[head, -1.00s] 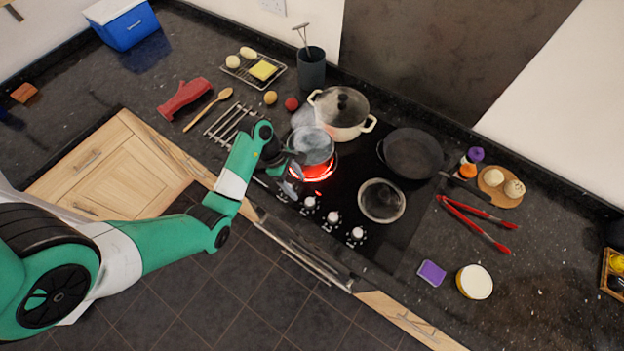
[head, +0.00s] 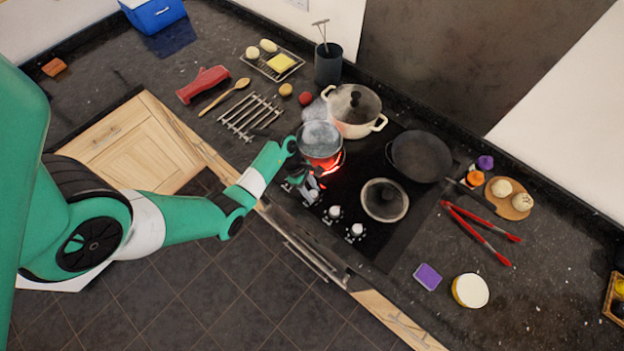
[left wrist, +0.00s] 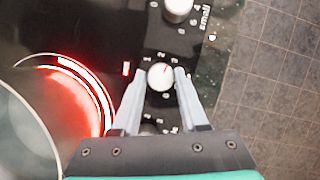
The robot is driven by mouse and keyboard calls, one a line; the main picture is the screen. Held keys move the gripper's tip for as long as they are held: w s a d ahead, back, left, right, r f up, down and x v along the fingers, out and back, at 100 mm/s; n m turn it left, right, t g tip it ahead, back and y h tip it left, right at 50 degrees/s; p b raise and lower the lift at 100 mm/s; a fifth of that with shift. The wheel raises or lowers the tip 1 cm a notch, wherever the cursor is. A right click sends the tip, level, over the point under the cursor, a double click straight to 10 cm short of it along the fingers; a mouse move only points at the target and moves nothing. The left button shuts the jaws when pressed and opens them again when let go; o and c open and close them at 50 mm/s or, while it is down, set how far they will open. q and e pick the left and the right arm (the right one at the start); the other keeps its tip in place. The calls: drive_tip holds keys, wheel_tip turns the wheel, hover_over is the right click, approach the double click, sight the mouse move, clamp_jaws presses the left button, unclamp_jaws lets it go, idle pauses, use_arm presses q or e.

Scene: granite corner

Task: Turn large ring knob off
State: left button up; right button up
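The cooktop's white control knobs stand in a row along its front edge, with one bare knob (head: 335,212) at the middle of it. The burner ring (head: 327,165) glows red under a lidded pot (head: 320,140). My left gripper (head: 302,187) is down at the left end of the row. In the left wrist view its two fingers (left wrist: 161,78) stand apart, one on each side of a white knob (left wrist: 160,76) with a red pointer mark. Any contact is hard to tell. Another knob (left wrist: 178,9), by a "small" label, is above it. My right gripper is out of view.
The cream pot (head: 352,112), black pan (head: 420,156) and glass lid (head: 384,200) stand on the cooktop. Red tongs (head: 480,222) lie to the right. A metal rack (head: 250,115) and red mitt (head: 203,84) lie to the left. The floor in front is clear.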

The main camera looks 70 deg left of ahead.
use_arm(q)
clamp_jaws()
drive_tip(key=shift+n, duration=0.3)
drive_tip(key=n+y, duration=0.1)
drive_tip(key=n, duration=0.2)
drive_tip(key=shift+s+d+t, duration=0.1)
drive_tip(key=shift+d+t, duration=0.05)
drive_tip(key=shift+t, duration=0.25)
drive_tip(key=shift+n+t+y, duration=0.3)
drive_tip(key=shift+n+y, duration=0.5)
drive_tip(key=shift+n, duration=1.1)
drive_tip(key=o, duration=0.6)
unclamp_jaws()
drive_tip(key=shift+o, duration=0.2)
drive_tip(key=shift+r, duration=0.15)
